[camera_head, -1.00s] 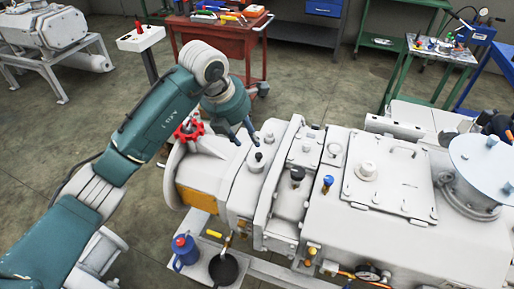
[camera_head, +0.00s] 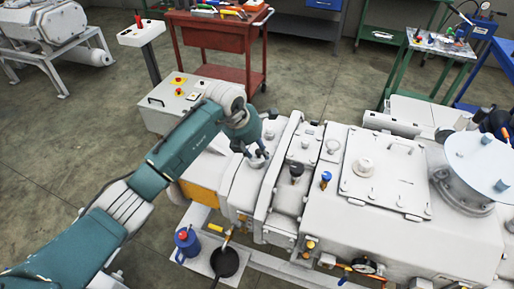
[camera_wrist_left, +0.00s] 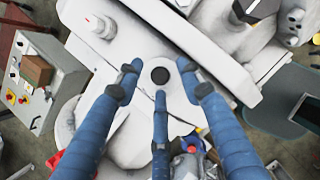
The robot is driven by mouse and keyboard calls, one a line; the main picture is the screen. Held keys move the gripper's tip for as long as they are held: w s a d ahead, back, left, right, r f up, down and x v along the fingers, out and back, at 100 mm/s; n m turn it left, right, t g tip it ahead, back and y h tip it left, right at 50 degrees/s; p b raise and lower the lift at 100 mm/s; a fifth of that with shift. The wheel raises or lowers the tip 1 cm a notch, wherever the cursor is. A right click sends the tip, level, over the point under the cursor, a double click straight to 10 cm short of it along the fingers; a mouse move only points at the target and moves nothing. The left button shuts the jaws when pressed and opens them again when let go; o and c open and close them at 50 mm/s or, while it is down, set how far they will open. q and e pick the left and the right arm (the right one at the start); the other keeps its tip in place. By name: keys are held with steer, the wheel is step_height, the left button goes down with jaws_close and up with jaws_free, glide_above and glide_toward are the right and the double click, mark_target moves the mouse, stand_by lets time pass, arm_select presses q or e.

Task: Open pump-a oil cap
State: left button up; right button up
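The oil cap, a small dark round top on a pale disc, sits on the left end of the grey pump (camera_head: 330,220). In the left wrist view the cap's dark top (camera_wrist_left: 160,75) lies between the finger ends, near the middle. My left gripper (camera_head: 254,160) points down over the cap. In the head view the fingers partly hide the cap. My right gripper is not in view.
A black knob (camera_head: 297,169) and a blue-topped fitting (camera_head: 326,177) stand on the pump to the right. A control box (camera_head: 160,104) is behind my left arm. A blue jug (camera_head: 186,242) and a black pan (camera_head: 224,262) stand at the pump's front left.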

arm_select(q)
jaws_close()
steer(key=a+h+b, duration=0.1)
steer(key=b, duration=0.1)
steer(key=a+h+b, duration=0.1)
steer(key=h+b, duration=0.1)
steer(key=b, duration=0.1)
steer(key=w+a+r+n+g+h+b, duration=0.1)
steer(key=h+b, duration=0.1)
steer(key=shift+w+b, duration=0.1)
steer(key=shift+b, duration=0.2)
steer(key=shift+w+a+r+g+h+b, duration=0.1)
steer(key=shift+a+r+g+h+b, duration=0.2)
steer(key=shift+h+b, duration=0.5)
jaws_free()
steer(key=shift+f, duration=0.1)
steer(key=v, duration=1.2)
